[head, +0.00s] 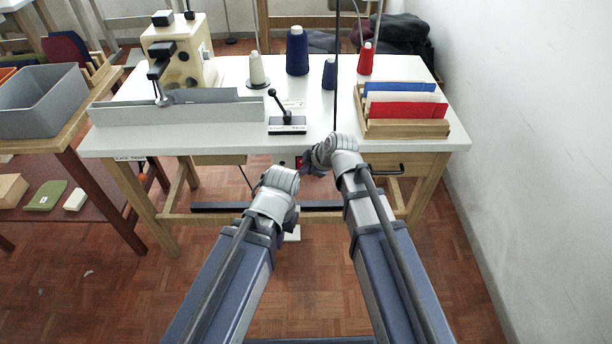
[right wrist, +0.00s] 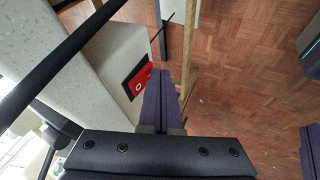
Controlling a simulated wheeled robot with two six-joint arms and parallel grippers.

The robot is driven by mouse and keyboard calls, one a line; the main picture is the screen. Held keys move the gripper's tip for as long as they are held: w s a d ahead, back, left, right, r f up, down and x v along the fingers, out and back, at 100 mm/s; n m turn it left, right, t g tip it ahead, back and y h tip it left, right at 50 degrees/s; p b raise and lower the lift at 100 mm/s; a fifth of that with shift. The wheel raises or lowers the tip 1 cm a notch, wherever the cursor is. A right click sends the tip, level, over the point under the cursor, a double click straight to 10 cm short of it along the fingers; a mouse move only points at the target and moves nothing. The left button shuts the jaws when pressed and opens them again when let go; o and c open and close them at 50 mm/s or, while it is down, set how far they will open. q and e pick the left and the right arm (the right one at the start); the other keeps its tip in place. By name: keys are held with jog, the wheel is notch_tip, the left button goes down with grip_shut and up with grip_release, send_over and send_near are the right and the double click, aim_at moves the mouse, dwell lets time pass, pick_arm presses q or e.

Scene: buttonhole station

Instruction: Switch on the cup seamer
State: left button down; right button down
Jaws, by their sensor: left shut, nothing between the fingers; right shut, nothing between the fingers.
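The cream machine (head: 180,55), which looks like the cup seamer, stands at the back left of the white table. A red switch (head: 298,162) sits on a box under the table's front edge. In the right wrist view the red switch (right wrist: 138,82) has a white ring mark on it and a black part beside it. My right gripper (head: 313,164) is shut and empty; its fingertips (right wrist: 161,72) are close beside the switch, and I cannot tell if they touch it. My left gripper (head: 283,177) is shut, lower and to the left, in front of the table; its fingertips are mostly hidden.
A black lever on a plate (head: 287,126) stands near the table's front edge. A wooden rack (head: 400,130) of coloured folders is at the right, and several thread cones, including a blue one (head: 297,52), stand behind. A grey bin (head: 42,102) is at the left. A drawer handle (head: 388,171) sticks out at the right.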

jog(key=shift+w+f+t+b, duration=0.35)
jog(key=shift+t+b, duration=0.55)
jog(key=shift+b, duration=0.25)
jog(key=shift+w+r, duration=0.1)
jog(key=shift+r, duration=0.05)
